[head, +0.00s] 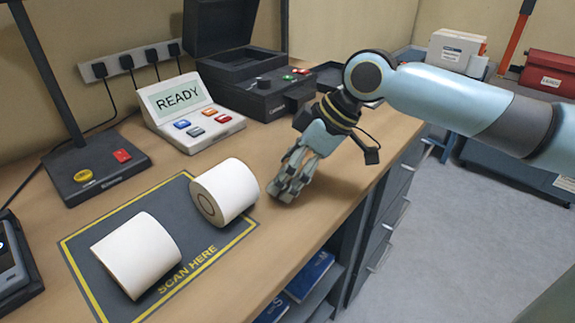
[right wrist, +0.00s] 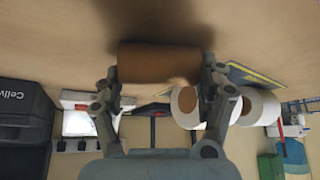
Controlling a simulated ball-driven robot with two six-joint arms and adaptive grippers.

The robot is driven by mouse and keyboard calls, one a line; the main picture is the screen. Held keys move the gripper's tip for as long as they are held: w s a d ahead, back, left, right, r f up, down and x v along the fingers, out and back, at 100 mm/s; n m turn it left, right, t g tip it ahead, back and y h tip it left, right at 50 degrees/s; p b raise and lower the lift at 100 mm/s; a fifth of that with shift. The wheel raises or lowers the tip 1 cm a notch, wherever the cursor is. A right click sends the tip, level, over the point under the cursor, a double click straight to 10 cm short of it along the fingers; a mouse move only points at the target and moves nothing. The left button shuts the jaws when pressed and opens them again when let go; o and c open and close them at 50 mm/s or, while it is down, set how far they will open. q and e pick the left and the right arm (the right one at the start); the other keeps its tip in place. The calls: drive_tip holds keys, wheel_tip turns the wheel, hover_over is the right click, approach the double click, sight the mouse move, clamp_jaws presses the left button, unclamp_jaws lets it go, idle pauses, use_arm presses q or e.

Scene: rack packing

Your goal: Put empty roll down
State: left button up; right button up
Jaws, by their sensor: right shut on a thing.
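The empty roll is a bare brown cardboard tube (right wrist: 160,62) in the right wrist view. It lies crosswise between the fingers of my right gripper (right wrist: 164,72), which is shut on its two ends. A dark shadow falls on the wooden surface by the tube; I cannot tell whether the two touch. In the head view my right gripper (head: 285,190) points down low over the wooden bench (head: 335,205), right of the scan mat. Its fingers hide the tube there. My left gripper is not in view.
Two white rolls (head: 137,255) (head: 226,190) lie on the dark scan mat (head: 178,195). A console reading READY (head: 185,112) and a black label printer (head: 262,90) stand behind. The bench's right edge is close to the gripper, with drawers (head: 385,225) below.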

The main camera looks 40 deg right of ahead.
drive_tip(key=shift+f, duration=0.1)
drive_tip(key=o, duration=0.8)
drive_tip(key=shift+o, duration=0.2)
drive_tip(key=shift+r, duration=0.2)
drive_tip(key=p+v, duration=0.2)
drive_tip(key=v, duration=0.4)
drive_tip(key=shift+d, duration=0.1)
drive_tip(key=p+v, duration=0.5)
drive_tip(key=v, duration=0.1)
drive_tip(key=shift+p, duration=0.4)
